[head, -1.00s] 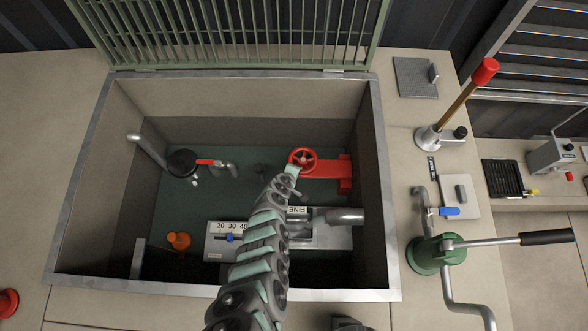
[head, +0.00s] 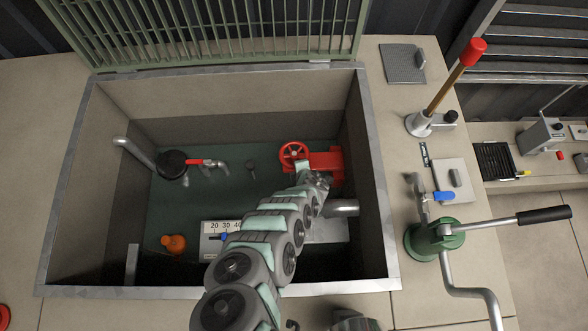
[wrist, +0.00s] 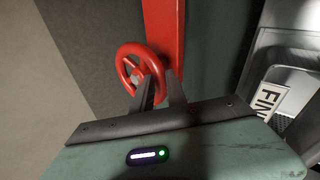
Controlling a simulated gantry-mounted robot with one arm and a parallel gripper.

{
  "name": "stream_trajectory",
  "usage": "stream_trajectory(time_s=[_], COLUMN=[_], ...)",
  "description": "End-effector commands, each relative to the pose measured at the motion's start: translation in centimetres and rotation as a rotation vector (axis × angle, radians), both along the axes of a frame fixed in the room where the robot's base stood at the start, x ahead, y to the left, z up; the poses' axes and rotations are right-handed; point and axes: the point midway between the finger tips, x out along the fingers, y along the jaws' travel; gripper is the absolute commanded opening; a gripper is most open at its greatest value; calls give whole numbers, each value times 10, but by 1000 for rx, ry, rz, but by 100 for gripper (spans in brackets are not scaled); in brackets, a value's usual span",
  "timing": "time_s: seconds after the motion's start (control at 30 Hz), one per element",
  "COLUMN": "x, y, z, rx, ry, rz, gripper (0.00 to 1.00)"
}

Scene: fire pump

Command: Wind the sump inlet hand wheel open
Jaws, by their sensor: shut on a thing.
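The red sump inlet hand wheel (head: 293,155) sits at the end of a red valve body (head: 326,163) low in the sump pit. In the wrist view the wheel (wrist: 140,70) is ahead of my gripper (wrist: 161,80), whose two fingers reach its right-hand rim. My gripper is shut on that rim. In the head view my arm comes in from the bottom of the picture. The gripper's fingertips are too small there to make out.
The pit's metal rim (head: 66,190) surrounds the work. A raised green grating (head: 210,35) stands behind. A green hand pump (head: 434,240) stands right of the pit.

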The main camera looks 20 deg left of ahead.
Motion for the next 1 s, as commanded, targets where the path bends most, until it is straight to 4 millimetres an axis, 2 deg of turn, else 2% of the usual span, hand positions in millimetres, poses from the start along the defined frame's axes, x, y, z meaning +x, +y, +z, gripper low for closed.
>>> stream_trajectory(time_s=[0.03, 0.5, 1.0], x=[5, 24, 30], y=[-7, -23, -26], z=[-7, -6, -2], rx=[-1, -4, -4], ry=[-2, -5, -1], rz=[34, 422, 576], gripper=[0, 0, 0])
